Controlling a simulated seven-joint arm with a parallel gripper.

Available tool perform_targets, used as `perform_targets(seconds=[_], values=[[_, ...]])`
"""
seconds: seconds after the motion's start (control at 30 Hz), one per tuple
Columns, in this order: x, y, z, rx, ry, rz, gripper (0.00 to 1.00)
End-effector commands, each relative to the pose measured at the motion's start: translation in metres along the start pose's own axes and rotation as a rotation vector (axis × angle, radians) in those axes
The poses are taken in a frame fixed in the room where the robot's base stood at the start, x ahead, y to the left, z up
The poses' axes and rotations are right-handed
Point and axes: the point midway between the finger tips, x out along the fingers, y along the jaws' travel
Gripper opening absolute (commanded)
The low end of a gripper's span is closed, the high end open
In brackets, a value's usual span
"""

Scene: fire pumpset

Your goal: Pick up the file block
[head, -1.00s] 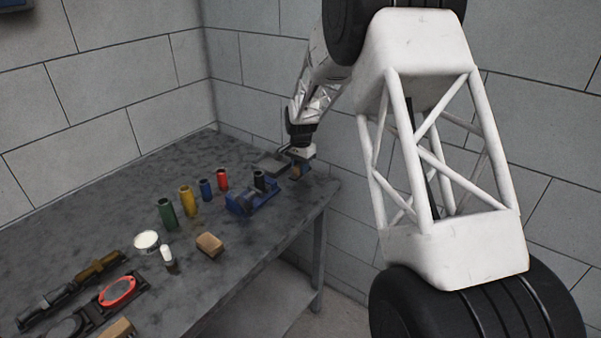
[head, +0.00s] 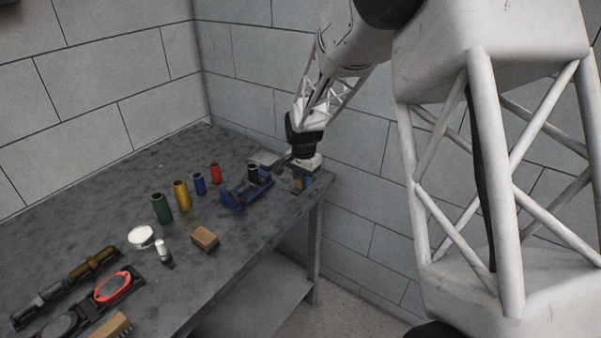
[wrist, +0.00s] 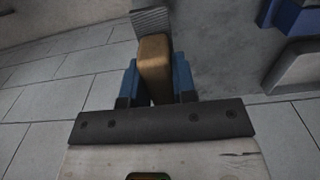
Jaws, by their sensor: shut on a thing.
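The file block (wrist: 155,62) is a tan wooden block with a grey ribbed piece at its far end, seen in the wrist view. My gripper (wrist: 156,84) has blue fingers on both sides of the block and is shut on it. In the head view, my gripper (head: 300,181) points down at the right corner of the bench, right of the blue vise. There the block is mostly hidden by the fingers. I cannot tell whether it touches the bench.
The blue vise (head: 238,196) stands close to the left of my gripper. Red, blue, yellow and green cylinders (head: 181,196) stand in a row further left. A wooden block (head: 205,238) lies nearer the front. The bench (head: 215,280) edge is close to my gripper.

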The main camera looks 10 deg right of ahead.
Motion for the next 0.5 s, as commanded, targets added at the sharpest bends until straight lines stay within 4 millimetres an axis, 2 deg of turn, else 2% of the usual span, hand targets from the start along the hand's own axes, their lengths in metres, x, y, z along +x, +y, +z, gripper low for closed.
perform_targets(seconds=[0.2,0.5], values=[[-0.002,0.012,0.011,0.000,0.000,0.000,0.00],[-0.003,0.017,0.015,0.000,0.000,0.000,0.00]])
